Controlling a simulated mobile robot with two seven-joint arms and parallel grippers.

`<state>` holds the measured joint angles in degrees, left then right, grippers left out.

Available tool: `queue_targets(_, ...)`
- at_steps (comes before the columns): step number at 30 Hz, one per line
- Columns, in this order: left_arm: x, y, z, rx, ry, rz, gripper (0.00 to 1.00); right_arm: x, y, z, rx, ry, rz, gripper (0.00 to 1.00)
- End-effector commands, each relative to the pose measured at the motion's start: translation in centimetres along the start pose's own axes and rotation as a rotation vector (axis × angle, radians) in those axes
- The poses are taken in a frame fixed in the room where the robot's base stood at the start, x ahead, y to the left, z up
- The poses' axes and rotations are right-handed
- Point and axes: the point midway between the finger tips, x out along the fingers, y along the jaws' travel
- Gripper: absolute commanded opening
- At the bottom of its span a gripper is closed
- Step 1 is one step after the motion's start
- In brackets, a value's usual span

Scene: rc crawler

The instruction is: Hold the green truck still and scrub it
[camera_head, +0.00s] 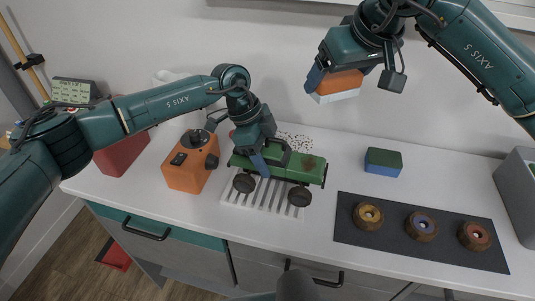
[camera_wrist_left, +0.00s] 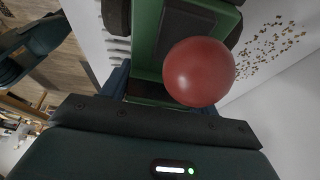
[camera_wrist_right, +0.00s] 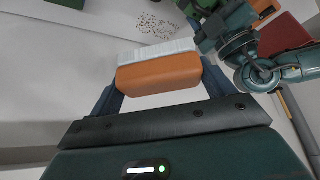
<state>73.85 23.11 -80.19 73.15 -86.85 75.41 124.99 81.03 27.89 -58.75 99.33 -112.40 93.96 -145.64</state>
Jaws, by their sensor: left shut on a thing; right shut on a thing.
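The green truck (camera_head: 308,172) with dark wheels stands on a white slotted rack (camera_head: 234,196) in the head view. The truck's green body (camera_wrist_left: 150,40) fills the upper middle of the left wrist view. My right gripper (camera_head: 334,84) is shut on an orange brush (camera_wrist_right: 160,76) with white bristles (camera_wrist_right: 152,52). The brush also shows in the head view (camera_head: 340,82), bristles down, in the air above and apart from the truck.
An orange box (camera_head: 190,165) stands left of the truck. A green-and-blue sponge-like block (camera_head: 383,163) and a dark mat (camera_head: 345,232) with three wheels lie to the right. A red ball (camera_wrist_left: 199,72) is close to the truck. Dark specks (camera_head: 296,142) lie behind it. A grey bin (camera_head: 515,190) stands far right.

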Motion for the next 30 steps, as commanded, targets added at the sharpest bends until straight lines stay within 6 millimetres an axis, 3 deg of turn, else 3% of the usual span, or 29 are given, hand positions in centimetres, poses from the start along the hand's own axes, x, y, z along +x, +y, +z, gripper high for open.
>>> queue_targets(8, -0.1, 0.0, 0.0, 0.0, 0.0, 0.0, 0.19, 0.0, 0.0, 0.0, 0.0, 0.001, 0.0, 0.63)
queue_targets(20, -0.1, 0.0, 0.0, 0.0, 0.0, 0.0, 0.18, 0.1, -0.1, 0.0, 0.032, 0.001, 0.02, 0.63)
queue_targets(26, -0.1, 0.0, 0.0, -0.001, 0.0, -0.001, 0.18, 0.6, -0.6, 0.1, 0.253, 0.002, 0.149, 0.63)
queue_targets(30, -0.1, 0.0, 0.0, 0.0, 0.0, -0.001, 0.18, 1.1, -1.0, 0.1, 0.515, 0.003, 0.3, 0.63)
